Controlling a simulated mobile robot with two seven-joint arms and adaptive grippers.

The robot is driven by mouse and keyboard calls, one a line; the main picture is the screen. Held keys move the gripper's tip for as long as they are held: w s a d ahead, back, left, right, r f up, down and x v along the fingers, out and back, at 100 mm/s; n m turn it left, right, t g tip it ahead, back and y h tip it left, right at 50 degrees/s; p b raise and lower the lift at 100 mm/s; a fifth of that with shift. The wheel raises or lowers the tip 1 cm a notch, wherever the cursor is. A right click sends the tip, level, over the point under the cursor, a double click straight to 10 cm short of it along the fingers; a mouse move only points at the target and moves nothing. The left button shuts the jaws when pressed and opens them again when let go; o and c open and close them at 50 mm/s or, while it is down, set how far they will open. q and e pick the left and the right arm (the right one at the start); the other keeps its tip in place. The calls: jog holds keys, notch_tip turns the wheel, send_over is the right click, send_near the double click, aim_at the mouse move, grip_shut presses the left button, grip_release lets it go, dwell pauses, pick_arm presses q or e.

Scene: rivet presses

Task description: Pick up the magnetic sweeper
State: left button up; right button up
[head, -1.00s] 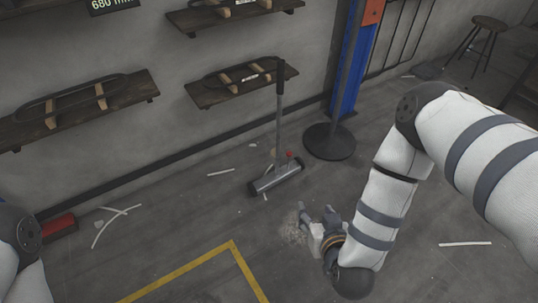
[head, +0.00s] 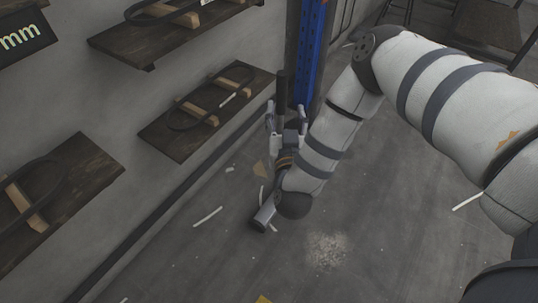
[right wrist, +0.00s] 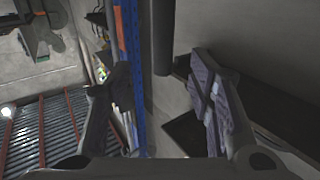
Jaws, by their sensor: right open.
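The magnetic sweeper stands upright on the floor by the wall. Its dark handle grip (head: 282,90) rises just above my right gripper, and its grey roller head (head: 263,217) is partly hidden behind my right arm. My right gripper (head: 286,116) is open, with its fingers spread at the height of the handle. In the right wrist view the dark handle (right wrist: 163,40) stands between the two fingers (right wrist: 163,105), with a gap on each side. My left gripper is out of view.
A blue post (head: 310,55) stands close behind the handle. Wooden wall shelves (head: 185,140) with dark belts line the wall to the left. Offcut strips (head: 207,217) and pale debris (head: 327,249) lie on the otherwise open floor.

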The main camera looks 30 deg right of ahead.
aim_at(282, 90)
jog(key=b+x, duration=0.1)
jog(key=x, duration=0.9)
jog(key=shift+w, duration=0.35)
grip_shut()
jog(key=shift+r, duration=0.1)
